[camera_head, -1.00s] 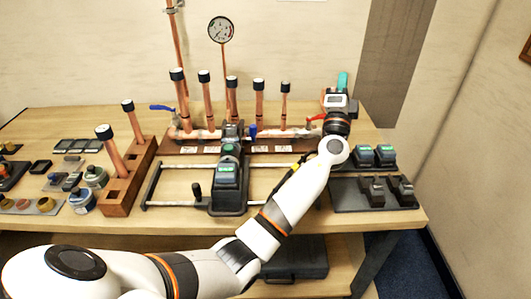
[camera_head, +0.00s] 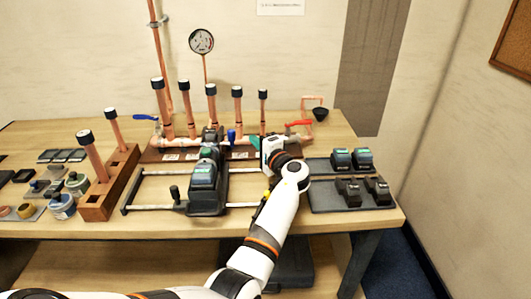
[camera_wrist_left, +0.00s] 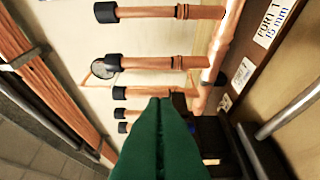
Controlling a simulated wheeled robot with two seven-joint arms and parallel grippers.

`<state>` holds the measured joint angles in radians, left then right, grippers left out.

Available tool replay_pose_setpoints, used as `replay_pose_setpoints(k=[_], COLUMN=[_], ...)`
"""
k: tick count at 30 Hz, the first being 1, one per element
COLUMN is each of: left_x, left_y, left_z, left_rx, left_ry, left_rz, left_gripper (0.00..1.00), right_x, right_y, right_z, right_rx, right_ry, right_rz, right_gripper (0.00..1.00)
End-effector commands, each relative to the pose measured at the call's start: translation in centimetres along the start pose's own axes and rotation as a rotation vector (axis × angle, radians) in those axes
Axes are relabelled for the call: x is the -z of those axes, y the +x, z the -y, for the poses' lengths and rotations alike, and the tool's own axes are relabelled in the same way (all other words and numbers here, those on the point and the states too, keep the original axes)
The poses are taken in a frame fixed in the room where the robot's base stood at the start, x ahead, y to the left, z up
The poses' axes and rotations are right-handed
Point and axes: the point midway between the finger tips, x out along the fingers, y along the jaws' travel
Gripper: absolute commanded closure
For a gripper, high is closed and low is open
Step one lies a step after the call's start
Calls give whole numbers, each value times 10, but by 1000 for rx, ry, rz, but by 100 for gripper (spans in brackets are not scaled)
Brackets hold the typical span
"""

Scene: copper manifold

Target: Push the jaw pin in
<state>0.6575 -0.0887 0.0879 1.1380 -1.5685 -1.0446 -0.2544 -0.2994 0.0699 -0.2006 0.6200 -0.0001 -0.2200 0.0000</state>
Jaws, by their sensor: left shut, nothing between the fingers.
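The press tool (camera_head: 203,176), dark with a green top, stands on a carriage across two rails. Its dark jaw head (camera_head: 211,136) is at the copper manifold (camera_head: 270,138). I cannot make out the jaw pin for certain. My left gripper (camera_head: 254,143), with green fingers, is right of the jaw head and points left towards it, apart from it. In the left wrist view its fingers (camera_wrist_left: 162,102) are shut with nothing between them. A dark block (camera_wrist_left: 210,135), probably part of the jaw or tool, sits just right of the fingers, partly hidden by them. My right gripper is not in view.
Several capped copper pipes (camera_head: 211,104) rise behind the manifold. A blue lever (camera_head: 231,136) stands beside the jaw head, and a red valve handle (camera_head: 299,124) is farther right. A dark tray (camera_head: 335,198) with spare parts lies right of my arm.

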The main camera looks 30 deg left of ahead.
Motion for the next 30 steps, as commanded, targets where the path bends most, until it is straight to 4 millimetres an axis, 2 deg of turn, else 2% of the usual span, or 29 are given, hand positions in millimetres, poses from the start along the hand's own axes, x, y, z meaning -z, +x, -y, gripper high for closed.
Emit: replay_pose_setpoints(k=[3,8,22,30], left_x=[13,25,30,51], left_y=[16,27,32,44], left_z=[-4,-2,0,0], left_rx=[1,1,0,-1], left_ry=[2,1,-1,-1], left_rz=[-2,-1,-1,-1], left_gripper=[100,100,100,100], right_x=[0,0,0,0], right_y=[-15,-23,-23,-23], right_z=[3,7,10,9], right_rx=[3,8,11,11], right_ry=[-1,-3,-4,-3], right_rz=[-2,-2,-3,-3], right_gripper=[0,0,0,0])
